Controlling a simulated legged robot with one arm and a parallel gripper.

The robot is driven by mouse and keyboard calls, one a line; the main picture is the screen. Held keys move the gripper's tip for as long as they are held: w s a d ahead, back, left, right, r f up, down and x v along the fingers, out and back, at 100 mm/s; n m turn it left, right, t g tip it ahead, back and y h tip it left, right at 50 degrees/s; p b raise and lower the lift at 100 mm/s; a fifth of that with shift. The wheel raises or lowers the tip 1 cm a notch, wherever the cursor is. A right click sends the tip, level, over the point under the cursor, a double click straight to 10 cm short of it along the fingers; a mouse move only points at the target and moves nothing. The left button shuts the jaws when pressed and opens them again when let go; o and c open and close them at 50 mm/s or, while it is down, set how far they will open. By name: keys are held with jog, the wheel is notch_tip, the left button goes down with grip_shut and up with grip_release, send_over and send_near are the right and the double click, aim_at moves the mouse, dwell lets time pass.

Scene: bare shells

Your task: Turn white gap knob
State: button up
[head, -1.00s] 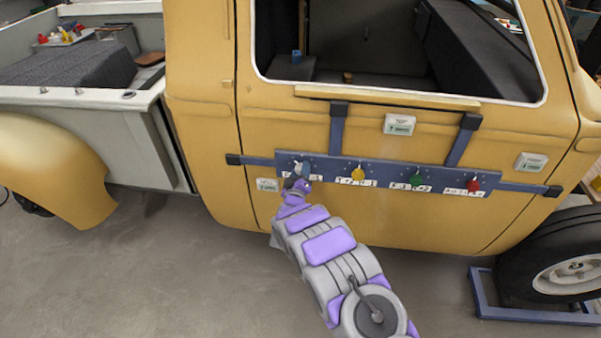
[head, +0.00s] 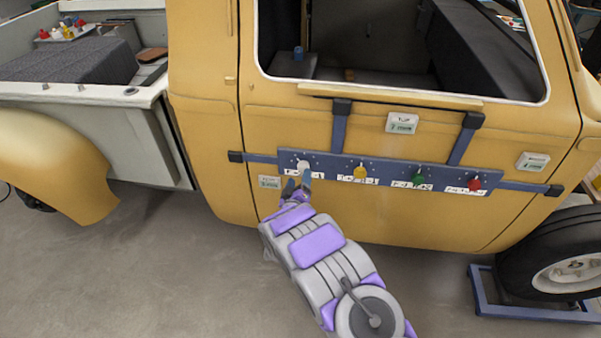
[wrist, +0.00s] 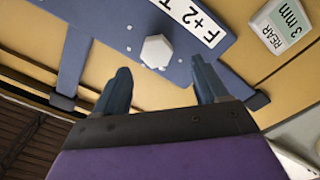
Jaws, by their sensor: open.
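The white knob (head: 303,165) sits at the left end of the blue bar fixed across the yellow truck door. In the wrist view the white knob (wrist: 156,51) is a faceted, roughly hexagonal knob beside a white label strip (wrist: 190,15) that reads "F+2" and part of another letter. My gripper (head: 298,182) is just below the knob in the head view. In the wrist view my gripper (wrist: 160,78) is open, its two blue fingers apart and empty. The knob shows beyond the fingertips, between their lines, and looks clear of them.
Yellow (head: 360,172), green (head: 419,179) and red (head: 474,184) knobs sit along the blue bar (head: 330,165) to the right. A gauge box (wrist: 282,24) reads "REAR 3 mm". Another gauge box (head: 402,123) is above the bar. Open floor lies below the door.

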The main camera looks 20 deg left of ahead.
jog(key=p+v, duration=0.1)
jog(key=v, duration=1.1)
jog(key=shift+a, duration=0.2)
jog(key=shift+f, duration=0.1)
jog(key=w+d+r+m+g+h, duration=0.2)
jog(key=w+d+r+m+g, duration=0.25)
jog(key=d, duration=0.35)
jog(key=s+d+r+m+g, duration=0.1)
jog(key=s+d+r+g, duration=0.25)
jog(key=d, duration=0.25)
jog(key=s+d+r+m+g, duration=0.2)
jog(key=d+r, duration=0.2)
jog(key=d, duration=0.1)
jog(key=s+d+r+m+g, duration=0.1)
jog(key=s+d+r+g, duration=0.2)
jog(key=s+d, duration=0.4)
jog(key=s+d+r+m+g+h+b, duration=0.1)
jog(key=s+d, duration=0.6)
jog(key=s, duration=1)
jog(key=s+d+r+m+g+h, duration=0.1)
jog(key=s+d+r+g, duration=0.4)
jog(key=s, duration=0.7)
jog(key=shift+d+r+m+b, duration=0.45)
jog(key=shift+d+m, duration=0.2)
jog(key=shift+d, duration=0.45)
